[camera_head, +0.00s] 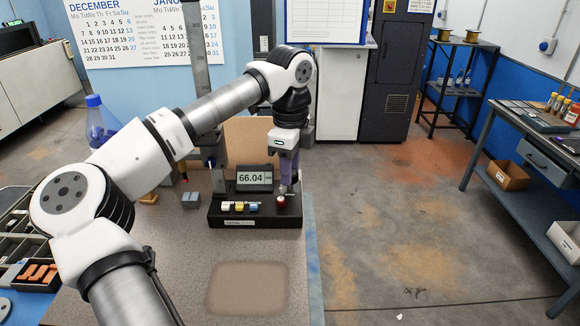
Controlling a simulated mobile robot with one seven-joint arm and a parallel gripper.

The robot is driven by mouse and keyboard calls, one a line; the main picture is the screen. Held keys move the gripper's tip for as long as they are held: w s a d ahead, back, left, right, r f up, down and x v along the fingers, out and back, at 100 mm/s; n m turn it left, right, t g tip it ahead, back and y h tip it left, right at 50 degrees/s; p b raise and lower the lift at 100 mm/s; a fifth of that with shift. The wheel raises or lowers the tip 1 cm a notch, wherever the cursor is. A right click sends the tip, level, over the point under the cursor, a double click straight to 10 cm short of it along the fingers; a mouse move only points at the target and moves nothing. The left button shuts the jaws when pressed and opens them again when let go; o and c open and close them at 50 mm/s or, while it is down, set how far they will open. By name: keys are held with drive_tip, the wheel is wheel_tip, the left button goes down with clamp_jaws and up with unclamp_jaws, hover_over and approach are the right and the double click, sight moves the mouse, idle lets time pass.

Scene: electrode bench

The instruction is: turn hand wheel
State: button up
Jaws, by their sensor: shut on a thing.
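A black bench gauge (235,219) stands on the bench top, with a grey digital display (254,179) that reads 66.04. My gripper (288,188) points down over the right end of the gauge. Its fingers are shut on a small part there, which looks to be the hand wheel but is mostly hidden by the fingers. A small red-topped round piece (281,200) sits on the gauge base just below and left of the fingertips.
A small grey block (191,200) stands left of the gauge. A blue bottle (97,118) is farther back left. A tray with orange pieces (38,274) lies at the left edge. A brown mat (247,289) lies bare in front of the gauge. The floor to the right is open.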

drive_tip(key=shift+m, duration=0.3)
drive_tip(key=m+b, duration=0.2)
drive_tip(key=shift+f+m, duration=0.1)
drive_tip(key=shift+m, duration=0.3)
drive_tip(key=m+b, duration=0.1)
drive_tip(key=m, duration=1.9)
drive_tip(key=shift+r, duration=0.2)
drive_tip(key=m, duration=0.4)
drive_tip(key=shift+m+p, duration=0.3)
drive_tip(key=shift+p, duration=0.1)
drive_tip(key=m, duration=0.4)
drive_tip(key=m+p, duration=0.1)
drive_tip(key=m, duration=0.4)
